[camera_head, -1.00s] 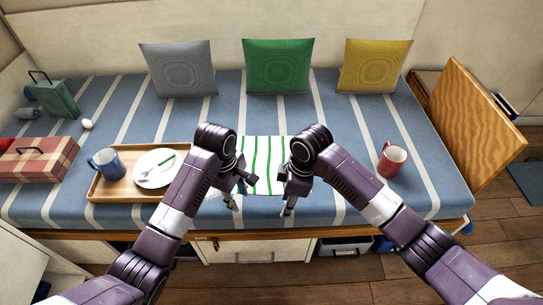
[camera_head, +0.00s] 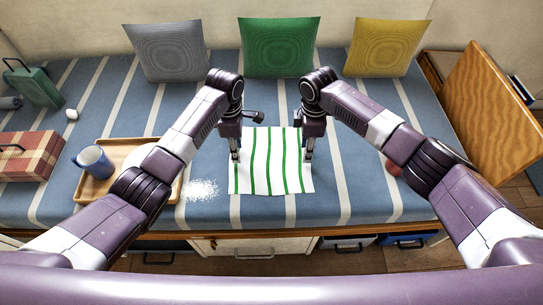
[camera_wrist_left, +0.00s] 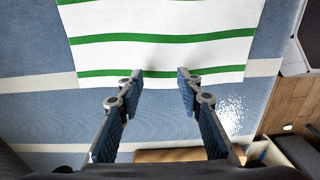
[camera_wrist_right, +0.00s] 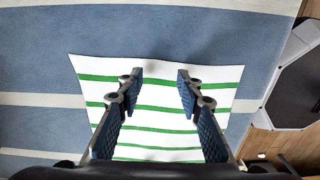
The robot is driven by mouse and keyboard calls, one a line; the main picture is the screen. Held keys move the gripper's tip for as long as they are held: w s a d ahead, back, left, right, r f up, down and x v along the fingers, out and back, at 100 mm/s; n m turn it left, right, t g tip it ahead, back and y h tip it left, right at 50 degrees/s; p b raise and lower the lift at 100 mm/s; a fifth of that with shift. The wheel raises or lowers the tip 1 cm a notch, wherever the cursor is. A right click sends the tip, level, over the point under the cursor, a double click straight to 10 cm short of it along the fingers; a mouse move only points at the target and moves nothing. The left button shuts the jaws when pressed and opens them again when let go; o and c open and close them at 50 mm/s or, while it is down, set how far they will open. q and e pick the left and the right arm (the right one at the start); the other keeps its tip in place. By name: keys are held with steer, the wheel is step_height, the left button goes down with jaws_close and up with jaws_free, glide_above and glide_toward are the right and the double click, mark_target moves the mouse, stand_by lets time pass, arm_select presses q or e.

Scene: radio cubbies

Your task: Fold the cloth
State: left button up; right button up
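The cloth (camera_head: 270,172), white with green stripes, lies spread flat on the blue striped bench cushion. My left gripper (camera_head: 236,156) is over its left edge in the head view. The cloth's near side in the left wrist view (camera_wrist_left: 160,38) passes just beyond the open fingers (camera_wrist_left: 160,76). My right gripper (camera_head: 308,154) is over the right edge in the head view. In the right wrist view its fingers (camera_wrist_right: 160,76) are apart above the cloth (camera_wrist_right: 155,92). Both grippers look empty. Whether any fingertip touches the cloth I cannot tell.
A patch of white grains (camera_head: 203,190) lies left of the cloth. A red mug (camera_head: 393,168) is mostly hidden by my right arm. Three cushions line the back.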

arm_select(q)
steer(key=shift+f, duration=0.7)
arm_select(e)
steer(key=shift+f, duration=0.7)
arm_select(q)
steer(key=shift+f, duration=0.15)
arm_select(e)
steer(key=shift+f, duration=0.15)
arm_select(q)
steer(key=c, duration=0.5)
arm_select(e)
steer(key=shift+f, duration=0.1)
steer(key=c, duration=0.5)
arm_select(q)
steer(key=shift+f, duration=0.1)
jaws_close()
arm_select(e)
steer(key=shift+s+f, duration=0.1)
jaws_close()
